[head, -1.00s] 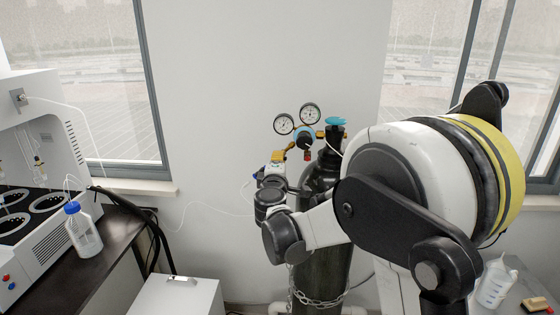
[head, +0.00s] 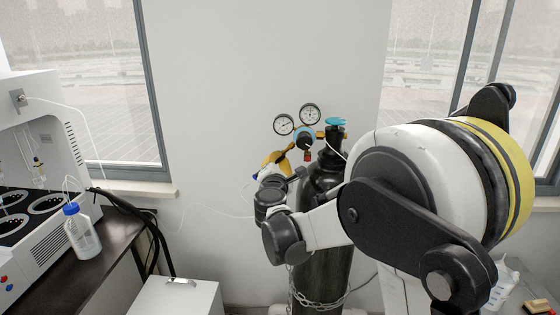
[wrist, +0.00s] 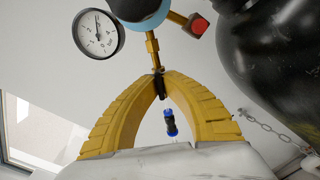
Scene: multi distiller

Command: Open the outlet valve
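The outlet valve (wrist: 161,88) is a small black part below a brass stem (wrist: 153,48) in the wrist view. My gripper (wrist: 160,80) has yellow fingers that converge on this black part, with their tips pressed against its sides. A blue and black fitting (wrist: 170,122) hangs below, between the fingers. In the head view my gripper (head: 290,152) is tilted at the regulator (head: 304,134), just left of the gas cylinder (head: 322,180). The valve is too small and covered by the fingers to make out there.
Two round gauges (head: 283,124) sit above the regulator; one also shows in the wrist view (wrist: 98,33). A chain (head: 318,301) circles the cylinder. A bench with a bottle (head: 82,235) stands left.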

